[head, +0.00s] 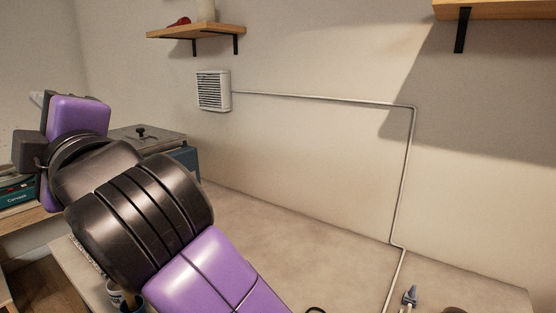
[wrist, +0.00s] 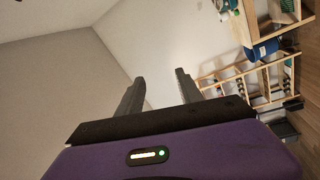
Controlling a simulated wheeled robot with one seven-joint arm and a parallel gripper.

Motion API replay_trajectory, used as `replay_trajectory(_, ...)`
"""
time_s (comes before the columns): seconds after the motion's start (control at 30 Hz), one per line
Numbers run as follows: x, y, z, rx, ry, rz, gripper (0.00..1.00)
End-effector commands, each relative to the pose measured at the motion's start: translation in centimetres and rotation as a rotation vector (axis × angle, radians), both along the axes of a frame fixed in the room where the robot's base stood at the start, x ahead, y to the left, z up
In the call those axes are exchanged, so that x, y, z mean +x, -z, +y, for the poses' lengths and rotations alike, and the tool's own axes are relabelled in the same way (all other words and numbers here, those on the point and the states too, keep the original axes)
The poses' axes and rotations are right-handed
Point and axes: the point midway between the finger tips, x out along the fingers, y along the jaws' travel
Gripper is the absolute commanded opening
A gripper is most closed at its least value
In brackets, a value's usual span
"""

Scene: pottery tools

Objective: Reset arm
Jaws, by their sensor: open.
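My gripper shows in the wrist view (wrist: 158,92), with its two dark fingers spread apart and nothing between them. Beyond the fingers are bare wall and, to the right, wooden shelving. In the head view my purple and black arm crosses the left and lower middle of the picture, raised above the work table (head: 290,235). The gripper's fingers cannot be made out clearly in the head view.
A wall shelf (head: 190,32) holds a red item and a pale cylinder. A second shelf (head: 490,9) is at upper right. A vent (head: 213,91) and pipe (head: 330,99) run along the wall. A small blue-tipped tool (head: 410,297) stands near the front. Wooden racks (wrist: 250,75) show in the wrist view.

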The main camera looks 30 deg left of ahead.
Motion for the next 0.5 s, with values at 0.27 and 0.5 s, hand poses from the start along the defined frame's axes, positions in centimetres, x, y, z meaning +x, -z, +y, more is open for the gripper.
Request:
replay_trajectory(0.27,2.1,0.3,-4.0,0.196,-0.002,0.228,0.43)
replay_trajectory(0.5,6.2,4.1,-10.0,0.384,0.038,0.466,0.43)
